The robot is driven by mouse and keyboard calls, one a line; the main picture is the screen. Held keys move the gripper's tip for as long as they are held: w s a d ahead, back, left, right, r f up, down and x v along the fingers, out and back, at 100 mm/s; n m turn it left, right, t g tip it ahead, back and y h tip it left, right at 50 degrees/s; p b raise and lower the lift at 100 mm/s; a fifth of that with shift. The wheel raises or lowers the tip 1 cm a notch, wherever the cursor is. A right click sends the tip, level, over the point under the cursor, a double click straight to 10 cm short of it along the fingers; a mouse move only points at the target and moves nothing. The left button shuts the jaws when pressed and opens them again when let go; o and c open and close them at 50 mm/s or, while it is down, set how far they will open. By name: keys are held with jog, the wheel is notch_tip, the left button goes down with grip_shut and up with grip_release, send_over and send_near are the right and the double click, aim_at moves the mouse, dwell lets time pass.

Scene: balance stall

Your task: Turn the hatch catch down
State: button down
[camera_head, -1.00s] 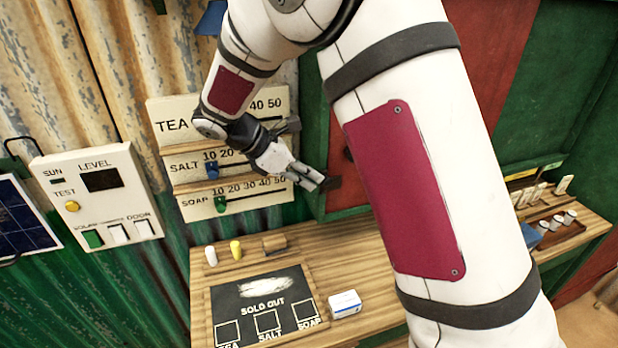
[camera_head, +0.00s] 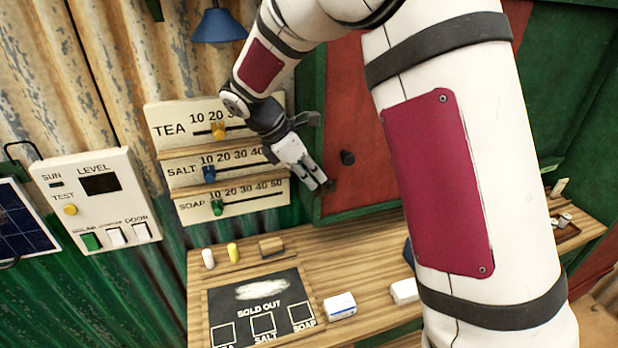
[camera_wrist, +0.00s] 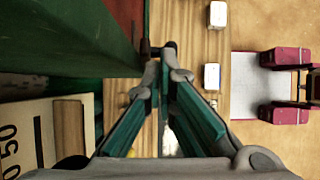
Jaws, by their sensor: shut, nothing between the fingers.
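The hatch (camera_head: 362,110) is a red panel in a green frame (camera_head: 312,150), upright behind the counter, partly hidden by my arm. A dark round knob (camera_head: 347,157) sits on the red panel. A small dark piece (camera_head: 330,184), perhaps the catch, shows at the hatch's lower left beside my fingertips; its turn is too small to read. My gripper (camera_head: 320,186) is shut and empty, pointing down and right at this edge. In the wrist view the fingertips (camera_wrist: 168,52) meet, with a dark peg (camera_wrist: 146,47) close on their left; whether they touch is unclear.
Price boards with sliders (camera_head: 240,193) stand left of the hatch, close to my wrist. A switch panel (camera_head: 100,205) is further left. Below, the wooden counter (camera_head: 345,262) holds a SOLD OUT board (camera_head: 262,295) and white boxes (camera_head: 340,305). A blue lamp (camera_head: 220,25) hangs above.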

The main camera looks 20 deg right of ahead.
jog(key=shift+d+r, duration=0.15)
jog(key=shift+d, duration=0.8)
jog(key=shift+r, duration=0.15)
jog(key=shift+r, duration=0.65)
jog(key=d+v, duration=0.1)
jog(key=v, duration=1.2)
jog(key=shift+r+b, duration=0.4)
